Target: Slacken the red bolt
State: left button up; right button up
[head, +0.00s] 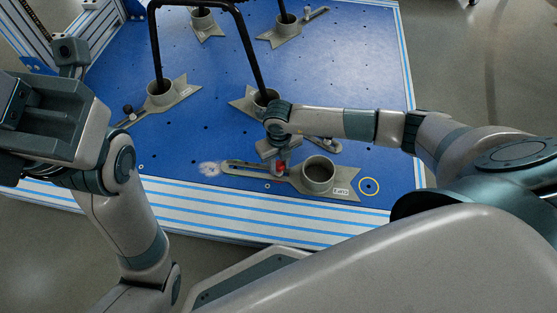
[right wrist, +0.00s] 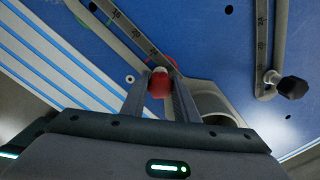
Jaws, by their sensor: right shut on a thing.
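The red bolt (head: 281,167) stands at the slotted arm of the front grey cup fixture (head: 345,183) on the blue table. My right gripper (head: 279,157) reaches down over it from above. In the right wrist view the red bolt head (right wrist: 159,83) sits between the two fingers, which are shut on it.
Several similar grey fixtures, such as one at the left (head: 172,93), stand on the blue table (head: 205,135). A black bent frame (head: 247,48) rises from the fixtures behind my right gripper. A black knob (right wrist: 293,87) shows beside another slotted arm.

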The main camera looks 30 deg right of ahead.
jog(key=shift+n, duration=1.2)
jog(key=n+b, duration=0.1)
jog(key=n, duration=0.3)
jog(key=o, duration=1.1)
jog(key=shift+c, duration=0.2)
